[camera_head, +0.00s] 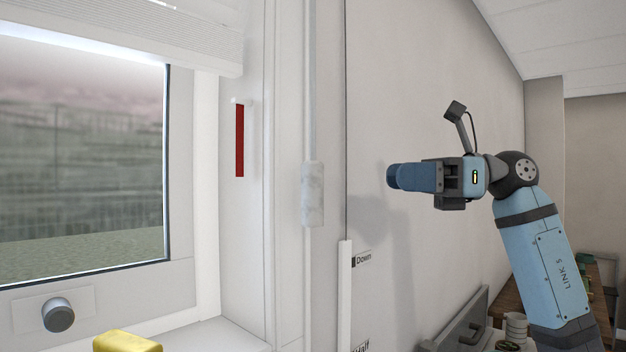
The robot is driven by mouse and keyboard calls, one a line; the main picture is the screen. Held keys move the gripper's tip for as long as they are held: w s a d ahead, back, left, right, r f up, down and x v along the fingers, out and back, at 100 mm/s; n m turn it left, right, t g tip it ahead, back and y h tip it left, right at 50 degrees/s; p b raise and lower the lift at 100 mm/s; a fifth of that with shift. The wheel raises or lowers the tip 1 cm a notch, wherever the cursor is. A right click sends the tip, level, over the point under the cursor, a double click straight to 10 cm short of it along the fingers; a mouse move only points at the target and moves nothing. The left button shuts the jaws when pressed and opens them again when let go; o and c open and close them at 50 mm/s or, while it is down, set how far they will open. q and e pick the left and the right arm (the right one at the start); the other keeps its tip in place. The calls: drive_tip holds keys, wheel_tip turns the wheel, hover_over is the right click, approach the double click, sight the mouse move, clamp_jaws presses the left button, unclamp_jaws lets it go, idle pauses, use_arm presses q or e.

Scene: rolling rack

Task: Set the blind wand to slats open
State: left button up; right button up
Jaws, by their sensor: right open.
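The blind wand (312,80) is a thin pale rod that comes down from the top edge of the head view, right of the window. It ends in a thicker whitish grip (312,194) and hangs about upright. Its upper end is out of view. The blind (120,25) is gathered in a white stack above the window. My right gripper (392,177) is to the right of the wand grip, apart from it, with its blue fingers pointing left. It is seen from the side, open, with nothing visible in it. My left gripper is not in view.
A red strip (239,141) with a white top is on the wall beside the window. A white upright rail (345,300) has labels "Down" and "Half". A dark knob (58,315) and a yellow object (127,342) are lower left. A cup (515,327) stands lower right.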

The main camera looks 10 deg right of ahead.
sight(312, 177)
drive_tip(key=a+p, duration=0.1)
drive_tip(key=a, duration=0.3)
drive_tip(key=w+a+p, duration=0.1)
drive_tip(key=a, duration=0.4)
drive_tip(key=a+p, duration=0.1)
drive_tip(key=a, duration=0.3)
drive_tip(key=shift+w+a, duration=0.2)
drive_tip(key=shift+w, duration=0.15)
